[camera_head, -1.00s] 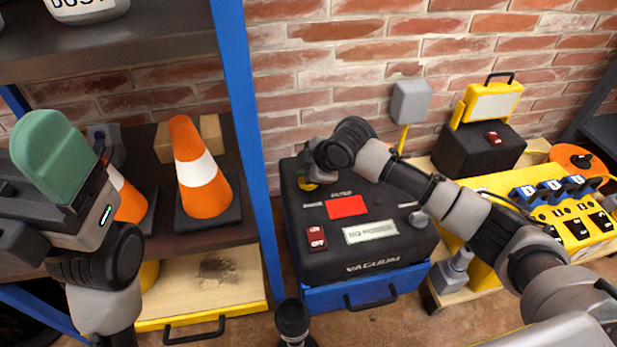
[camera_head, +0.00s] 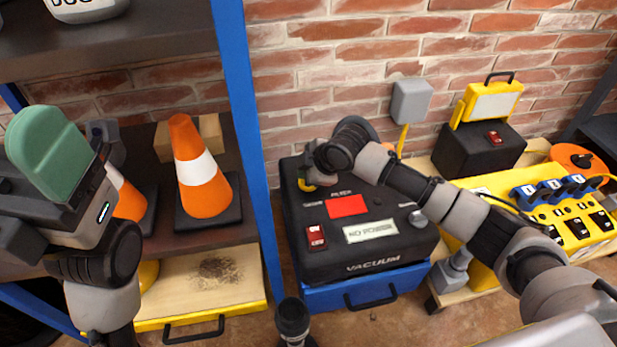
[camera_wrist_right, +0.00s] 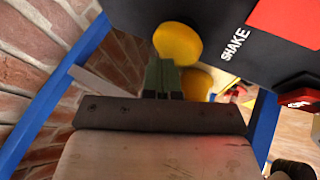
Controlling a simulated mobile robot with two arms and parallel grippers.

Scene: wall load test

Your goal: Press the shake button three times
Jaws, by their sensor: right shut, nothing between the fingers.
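The vacuum machine (camera_head: 300,262) is a black box on a blue drawer unit, in the middle of the head view. The yellow shake button (camera_wrist_right: 178,44) is round and sits beside the white SHAKE label (camera_wrist_right: 235,44) in the right wrist view. In the head view, only part of the yellow button (camera_head: 306,186) shows below my right gripper (camera_head: 309,166). My right gripper (camera_wrist_right: 163,78) is shut and empty, its tips close to the button; I cannot tell if they touch. My left gripper (camera_head: 50,155) is at the far left, with a green part uppermost; its jaw state is unclear.
The machine carries a red panel (camera_head: 346,206), a red switch (camera_head: 316,237) and a NO POWER display (camera_head: 370,232). A shelf with a blue post (camera_head: 240,110) and orange cones (camera_head: 203,180) stands left. A yellow power box (camera_head: 570,222) with plugs is right.

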